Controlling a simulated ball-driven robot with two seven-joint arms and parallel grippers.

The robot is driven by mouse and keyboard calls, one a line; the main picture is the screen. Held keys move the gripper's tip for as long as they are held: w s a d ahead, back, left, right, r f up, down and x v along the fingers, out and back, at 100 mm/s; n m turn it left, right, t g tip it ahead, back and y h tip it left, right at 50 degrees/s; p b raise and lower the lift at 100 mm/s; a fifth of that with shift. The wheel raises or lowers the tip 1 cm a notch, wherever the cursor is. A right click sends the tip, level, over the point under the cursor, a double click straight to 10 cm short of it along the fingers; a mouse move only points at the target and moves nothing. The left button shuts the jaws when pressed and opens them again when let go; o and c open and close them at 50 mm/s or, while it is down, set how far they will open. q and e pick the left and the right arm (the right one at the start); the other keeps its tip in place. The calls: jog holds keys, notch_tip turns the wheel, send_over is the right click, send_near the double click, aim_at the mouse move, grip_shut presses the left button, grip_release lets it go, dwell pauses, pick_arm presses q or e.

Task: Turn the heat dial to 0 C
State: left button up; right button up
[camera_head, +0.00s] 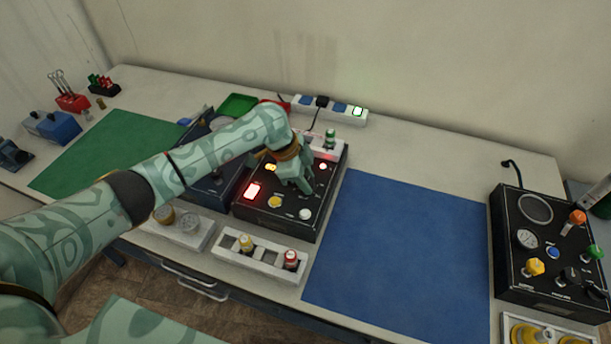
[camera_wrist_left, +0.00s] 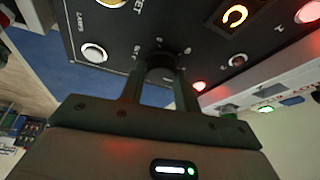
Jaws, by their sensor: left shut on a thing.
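A black control box (camera_head: 262,222) stands on the bench near the middle, with lit red and yellow parts on its top. My left gripper (camera_head: 303,187) reaches down onto the right part of this top. In the left wrist view my left gripper (camera_wrist_left: 158,84) is shut on a small black dial (camera_wrist_left: 160,62) on the box's face (camera_wrist_left: 120,45). The fingers are on either side of it and hide part of it. Its setting mark and full label cannot be read. In the head view the hand hides this dial. My right gripper is not in view.
A blue mat (camera_head: 400,260) lies to the right of the box, clear of objects. A second black panel (camera_head: 510,255) with coloured knobs stands at the far right. A white rack (camera_head: 262,265) with small bottles lies in front. A power strip (camera_head: 330,108) is behind.

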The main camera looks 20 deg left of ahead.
pick_arm(q)
jog(key=n+t+y+p, duration=0.1)
jog(key=n+p, duration=0.2)
jog(key=p, duration=0.2)
jog(key=n+t+p, duration=0.1)
jog(key=n+p, duration=0.2)
jog(key=p, duration=0.2)
jog(key=n+y+p, duration=0.1)
jog(key=n+p, duration=0.2)
jog(key=p, duration=0.2)
jog(key=shift+s+d+r+n+t+y, duration=0.15)
jog(key=shift+d+r+n+t+y, duration=0.15)
jog(key=shift+n+t, duration=0.1)
jog(key=shift+n+y+p, duration=0.3)
jog(key=shift+n+p, duration=0.3)
jog(key=shift+n, duration=0.3)
jog(key=n+y+p, duration=0.1)
jog(key=n, duration=0.1)
jog(key=shift+f+n, duration=0.15)
jog(key=shift+n, duration=0.15)
jog(key=n+y, duration=0.1)
jog(key=n, duration=0.1)
jog(key=shift+d+f+n, duration=0.1)
jog(key=shift+n, duration=0.3)
jog(key=n+y+b, duration=0.1)
jog(key=n, duration=0.2)
jog(key=shift+f, duration=0.1)
jog(key=shift+n+g+y+b, duration=0.5)
jog(key=shift+n+y+b, duration=0.25)
jog(key=shift+n, duration=0.95)
